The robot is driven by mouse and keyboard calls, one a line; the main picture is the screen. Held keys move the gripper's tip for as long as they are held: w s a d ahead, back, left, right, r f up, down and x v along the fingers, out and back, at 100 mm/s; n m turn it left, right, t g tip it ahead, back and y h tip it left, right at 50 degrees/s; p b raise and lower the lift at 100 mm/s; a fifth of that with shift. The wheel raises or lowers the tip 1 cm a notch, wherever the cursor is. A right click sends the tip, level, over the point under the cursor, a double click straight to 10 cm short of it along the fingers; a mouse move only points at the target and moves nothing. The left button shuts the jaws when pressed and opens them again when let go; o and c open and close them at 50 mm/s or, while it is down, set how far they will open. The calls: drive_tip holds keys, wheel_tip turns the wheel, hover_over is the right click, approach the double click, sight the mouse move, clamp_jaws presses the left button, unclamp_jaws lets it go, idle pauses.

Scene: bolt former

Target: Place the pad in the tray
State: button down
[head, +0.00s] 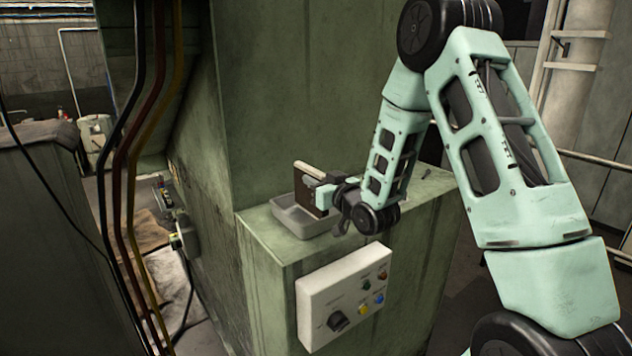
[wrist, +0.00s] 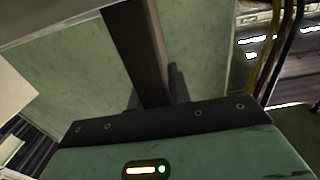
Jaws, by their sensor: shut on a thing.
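The pad (head: 310,194) is a dark brown flat piece, held roughly upright on its edge. In the wrist view the pad (wrist: 142,50) shows as a narrow brown strip. My gripper (head: 322,195) is shut on it, with dark fingers close beside the strip in the wrist view (wrist: 153,92). The grey tray (head: 292,222) sits on top of the green cabinet. The pad is at the right part of the tray, over or inside its opening. I cannot tell whether its lower edge touches the tray floor.
A pale bar (head: 309,170) shows at the pad's top. The cabinet top (head: 425,187) is mostly clear to the right. A white control box (head: 343,297) with several buttons is on the cabinet front. A tall green housing (head: 290,90) rises behind. Cables (head: 127,160) hang at left.

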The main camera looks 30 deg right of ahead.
drive_tip(key=shift+f, duration=0.5)
drive_tip(key=c, duration=1.3)
unclamp_jaws()
drive_tip(key=shift+s, duration=0.15)
drive_tip(key=shift+s+f, duration=0.15)
drive_tip(key=shift+s, duration=0.15)
drive_tip(key=s+p, duration=0.9)
drive_tip(key=s, duration=0.2)
drive_tip(key=shift+d+r, duration=0.2)
